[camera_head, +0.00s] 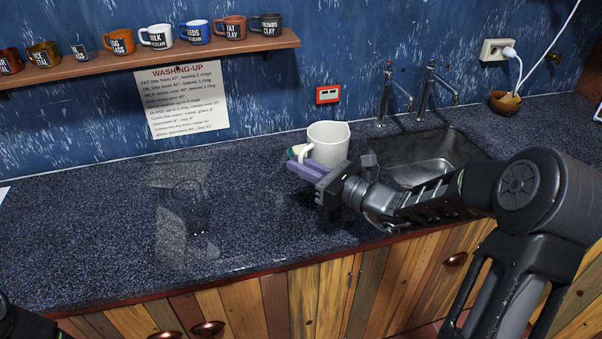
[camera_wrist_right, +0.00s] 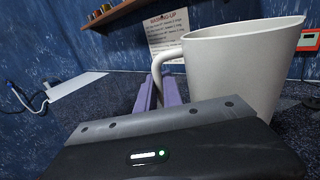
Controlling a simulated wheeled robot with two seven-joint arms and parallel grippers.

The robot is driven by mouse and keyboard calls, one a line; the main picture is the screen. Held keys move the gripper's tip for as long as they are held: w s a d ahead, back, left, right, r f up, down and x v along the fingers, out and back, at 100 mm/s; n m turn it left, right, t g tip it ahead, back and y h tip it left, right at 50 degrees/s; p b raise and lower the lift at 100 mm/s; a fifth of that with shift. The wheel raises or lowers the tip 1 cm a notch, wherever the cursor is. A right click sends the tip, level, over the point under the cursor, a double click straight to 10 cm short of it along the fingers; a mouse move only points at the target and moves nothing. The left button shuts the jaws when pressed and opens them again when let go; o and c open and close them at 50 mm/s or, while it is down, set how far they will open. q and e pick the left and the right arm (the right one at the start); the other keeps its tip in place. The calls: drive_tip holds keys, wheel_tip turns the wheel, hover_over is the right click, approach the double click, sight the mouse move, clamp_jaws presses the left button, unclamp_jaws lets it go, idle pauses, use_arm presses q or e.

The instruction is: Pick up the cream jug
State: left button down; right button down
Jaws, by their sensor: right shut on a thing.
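The cream jug (camera_head: 328,142) is upright over the dark speckled worktop, left of the sink. Its handle points left in the head view, and its spout is at the upper right. My right gripper (camera_head: 300,167) reaches in from the right, in front of the jug, with its purple fingers shut on the handle. In the right wrist view the jug (camera_wrist_right: 240,65) stands to the right, and the handle comes down between the fingers (camera_wrist_right: 159,93). The jug's base is hidden by the gripper, so I cannot tell whether it touches the worktop. My left gripper is out of view.
The sink (camera_head: 428,172) with two taps lies to the right. A faint see-through shape (camera_head: 187,225) stands on the worktop at left. A mug shelf (camera_head: 130,61) and washing-up notice (camera_head: 182,103) are behind.

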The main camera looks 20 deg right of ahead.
drive_tip(key=shift+r, duration=0.4)
